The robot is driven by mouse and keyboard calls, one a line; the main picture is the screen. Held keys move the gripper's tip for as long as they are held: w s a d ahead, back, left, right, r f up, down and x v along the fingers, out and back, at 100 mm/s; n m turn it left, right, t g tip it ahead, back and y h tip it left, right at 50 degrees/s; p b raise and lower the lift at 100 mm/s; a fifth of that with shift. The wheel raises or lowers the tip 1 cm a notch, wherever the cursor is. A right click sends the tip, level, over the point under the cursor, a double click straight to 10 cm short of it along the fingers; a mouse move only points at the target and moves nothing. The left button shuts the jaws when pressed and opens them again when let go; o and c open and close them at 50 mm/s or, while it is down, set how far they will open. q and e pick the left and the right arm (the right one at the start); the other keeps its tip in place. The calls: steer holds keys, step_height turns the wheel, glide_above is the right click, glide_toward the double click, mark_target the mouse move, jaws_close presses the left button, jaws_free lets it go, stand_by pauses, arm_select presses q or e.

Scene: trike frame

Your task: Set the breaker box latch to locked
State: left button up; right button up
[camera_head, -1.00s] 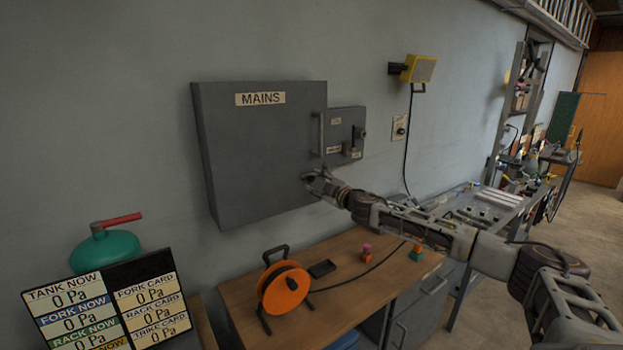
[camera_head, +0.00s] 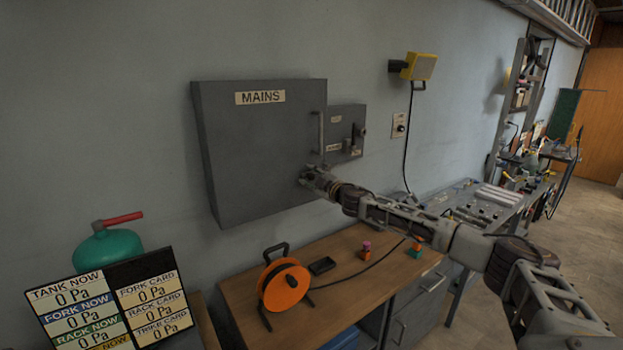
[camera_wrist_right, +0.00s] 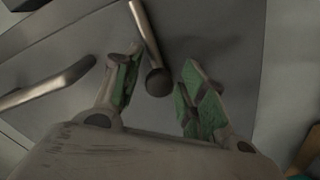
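The grey breaker box (camera_head: 252,150), labelled MAINS, hangs on the wall with its door shut. A vertical bar handle (camera_head: 321,132) sits at its right edge and also shows in the right wrist view (camera_wrist_right: 45,84). A smaller grey box (camera_head: 345,118) with a small lever (camera_head: 354,138) adjoins it on the right. My right gripper (camera_head: 308,174) is near the breaker box's lower right corner. In the right wrist view its green-padded fingers (camera_wrist_right: 155,85) are open, with a ball-ended lever (camera_wrist_right: 147,38) reaching between them. I cannot tell whether they touch it. My left gripper is out of view.
A wooden bench (camera_head: 240,316) below holds an orange cable reel (camera_head: 284,287), a small black tray (camera_head: 322,265) and small coloured items. A pressure display (camera_head: 110,305) and a green tank (camera_head: 107,249) stand at left. A yellow lamp (camera_head: 424,67) is on the wall.

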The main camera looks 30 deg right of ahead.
mark_target(315, 173)
jaws_close()
steer(key=shift+w+d+p, duration=0.1)
steer(key=shift+d+p, duration=0.2)
steer(key=shift+d, duration=1.5)
steer(key=shift+r, duration=0.1)
jaws_free()
steer(key=shift+o, duration=1.1)
steer(key=shift+w+d, duration=0.1)
